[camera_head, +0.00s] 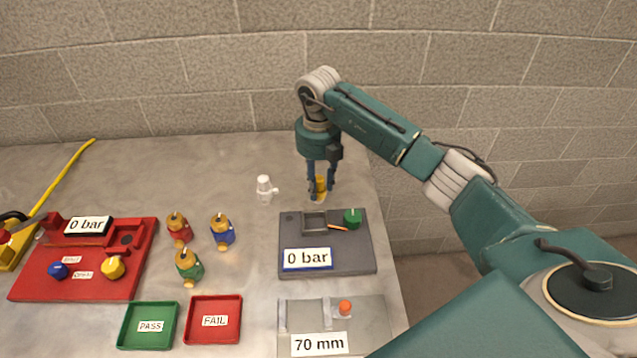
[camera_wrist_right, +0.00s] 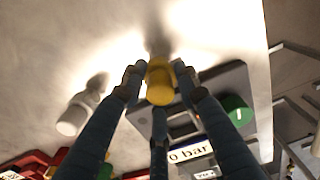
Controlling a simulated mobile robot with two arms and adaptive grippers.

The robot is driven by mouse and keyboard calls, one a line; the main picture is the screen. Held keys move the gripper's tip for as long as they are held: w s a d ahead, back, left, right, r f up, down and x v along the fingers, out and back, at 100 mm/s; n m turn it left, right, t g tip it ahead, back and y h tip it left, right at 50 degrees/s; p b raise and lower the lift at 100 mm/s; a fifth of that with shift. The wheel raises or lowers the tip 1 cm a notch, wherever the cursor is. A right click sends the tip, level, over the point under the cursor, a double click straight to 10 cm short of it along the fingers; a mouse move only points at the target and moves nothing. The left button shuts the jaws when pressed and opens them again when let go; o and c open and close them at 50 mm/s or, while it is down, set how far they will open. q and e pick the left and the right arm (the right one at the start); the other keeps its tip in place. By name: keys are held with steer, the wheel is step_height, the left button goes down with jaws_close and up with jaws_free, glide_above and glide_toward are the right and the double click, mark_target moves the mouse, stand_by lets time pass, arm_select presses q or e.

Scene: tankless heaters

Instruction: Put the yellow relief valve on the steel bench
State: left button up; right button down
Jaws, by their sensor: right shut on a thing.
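The yellow relief valve (camera_head: 320,184) is between the fingers of my right gripper (camera_head: 321,187), just behind the dark grey gauge unit. In the right wrist view the yellow valve (camera_wrist_right: 159,82) sits between the fingertips of the right gripper (camera_wrist_right: 158,85), which is shut on it. The valve is low over the steel bench (camera_head: 130,172); its lower end is partly hidden, and I cannot tell whether it touches the surface. My left gripper is not in view.
A white valve (camera_head: 265,190) stands left of my right gripper. The grey unit (camera_head: 345,262) reading 0 bar is in front. Red (camera_head: 179,230), blue (camera_head: 222,233) and green (camera_head: 188,266) valves, PASS (camera_head: 148,340) and FAIL (camera_head: 214,335) trays and a red test stand (camera_head: 135,255) are left.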

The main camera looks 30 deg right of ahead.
steer(key=shift+f, duration=0.2)
steer(key=c, duration=1.3)
jaws_free()
steer(key=shift+r, duration=0.1)
steer(key=shift+r, duration=0.1)
step_height(320, 180, up, 11)
steer(key=b, duration=0.2)
steer(key=shift+r+b, duration=0.1)
steer(key=shift+b, duration=0.2)
steer(key=shift+r, duration=0.45)
